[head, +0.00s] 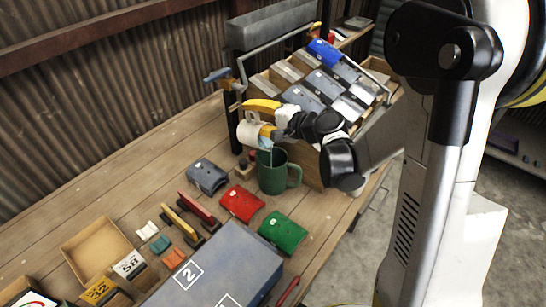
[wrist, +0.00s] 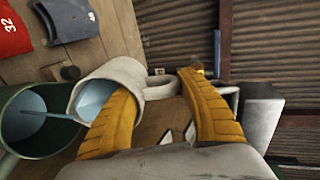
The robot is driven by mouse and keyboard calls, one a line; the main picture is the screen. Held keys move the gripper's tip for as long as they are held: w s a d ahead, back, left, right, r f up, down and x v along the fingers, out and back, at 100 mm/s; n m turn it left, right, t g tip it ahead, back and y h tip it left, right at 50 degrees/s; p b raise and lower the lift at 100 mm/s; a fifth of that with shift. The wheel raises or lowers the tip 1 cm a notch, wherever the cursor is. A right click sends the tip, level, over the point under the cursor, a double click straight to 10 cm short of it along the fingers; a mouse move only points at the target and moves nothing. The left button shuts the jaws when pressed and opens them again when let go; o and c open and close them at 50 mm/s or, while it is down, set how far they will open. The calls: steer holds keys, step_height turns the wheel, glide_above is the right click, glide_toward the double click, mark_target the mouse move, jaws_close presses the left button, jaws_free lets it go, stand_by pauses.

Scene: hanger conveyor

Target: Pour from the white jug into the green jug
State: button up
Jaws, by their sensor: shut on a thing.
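The white jug (head: 247,132) is held in the air, tipped, just above and beside the green jug. My gripper (head: 264,119) is shut on it, with its yellow fingers about the handle side in the wrist view (wrist: 155,88). Pale blue liquid shows inside the white jug (wrist: 122,68). A thin stream (wrist: 52,115) runs from its lip into the green jug (wrist: 45,143). The green jug (head: 272,177) stands upright on the bench, its handle to the right in the head view. Liquid shows inside it in the wrist view.
A sloped rack of grey and blue pieces (head: 310,88) stands close behind my gripper. Grey (head: 207,176), red (head: 241,204) and green (head: 284,233) pieces lie near the green jug. A large grey case (head: 225,262) and a wooden tray (head: 93,240) fill the front.

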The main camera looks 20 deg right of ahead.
steer(key=shift+s+d+f+t+y+b, duration=0.45)
steer(key=shift+s+t+y+b, duration=0.35)
steer(key=shift+b, duration=1.55)
steer(key=shift+d, duration=0.1)
stand_by(1.0)
steer(key=shift+s+d+t, duration=0.25)
steer(key=shift+s+t, duration=0.1)
steer(key=shift+t, duration=0.25)
steer(key=shift+w+a+r+g+p, duration=0.25)
steer(key=shift+r+p, duration=0.2)
steer(key=shift+p, duration=0.35)
steer(key=w+r+g+h+p, duration=0.1)
steer(key=p, duration=0.3)
steer(key=shift+a+g, duration=0.35)
steer(key=shift+a, duration=0.05)
steer(key=w+a+g+p, duration=0.1)
steer(key=p, duration=0.2)
steer(key=shift+w+g+h, duration=0.15)
steer(key=shift+g+h, duration=0.15)
steer(key=shift+h, duration=0.1)
steer(key=shift+w+f+h, duration=0.1)
steer(key=shift+f+h, duration=0.1)
steer(key=shift+h, duration=0.1)
steer(key=shift+f, duration=0.25)
steer(key=shift+w, duration=0.1)
